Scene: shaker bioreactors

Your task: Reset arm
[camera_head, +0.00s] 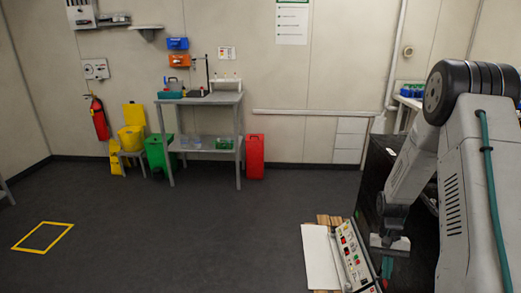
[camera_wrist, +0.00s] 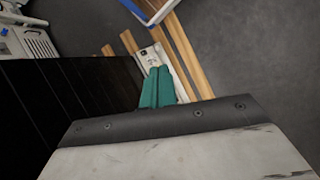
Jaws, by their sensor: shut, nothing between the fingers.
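My gripper (camera_wrist: 158,88) shows in the wrist view as two teal fingers lying side by side, shut with nothing between them. In the head view the gripper (camera_head: 387,266) hangs at the lower right under my grey arm, beside a control panel (camera_head: 352,256) with coloured buttons. In the wrist view the fingers lie in front of a narrow pale panel on wooden slats (camera_wrist: 178,50). Whether they touch anything cannot be told.
A dark box-like unit (camera_head: 373,180) stands close beside my arm at the right. A white board (camera_head: 320,258) lies left of the control panel. A grey bench (camera_head: 205,140), a red bin (camera_head: 254,157) and a yellow bucket (camera_head: 132,138) stand along the back wall. The middle floor is clear.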

